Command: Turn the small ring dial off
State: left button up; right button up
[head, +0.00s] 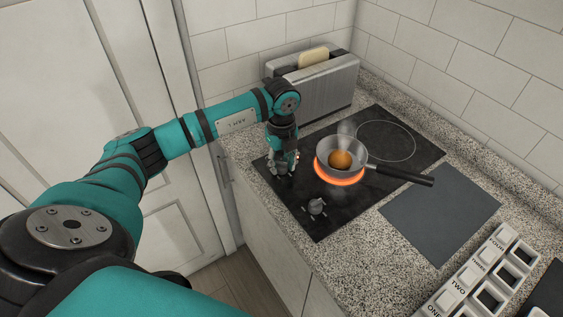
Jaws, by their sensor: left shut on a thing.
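The black hob (385,152) is set in the speckled counter. Its small ring (341,181) glows orange under a small pan (327,150) that holds a round brown item (340,160). One grey dial (317,206) shows at the hob's front corner, with nothing touching it. My left gripper (282,172) points down at the hob's left end, left of the pan, and is shut on a dial there, mostly hidden by the fingers. A small red light shows beside the fingers. My right gripper is not in view.
The pan's black handle (405,175) sticks out to the right. A steel toaster (325,84) with bread stands behind my gripper. The larger ring (386,140) is dark and empty. A grey mat (440,213) and a white labelled holder (480,276) lie at right.

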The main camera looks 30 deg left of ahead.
aim_at(281, 163)
pick_arm(q)
jog(key=n, duration=0.4)
jog(key=shift+r+n+p, duration=0.15)
jog(key=shift+n+p, duration=0.15)
jog(key=n+p, duration=0.1)
jog(key=n, duration=0.3)
jog(key=shift+n, duration=0.3)
jog(key=shift+w, duration=0.1)
jog(key=o, duration=1.1)
jog(key=shift+o, duration=0.2)
notch_tip(281, 163, up, 12)
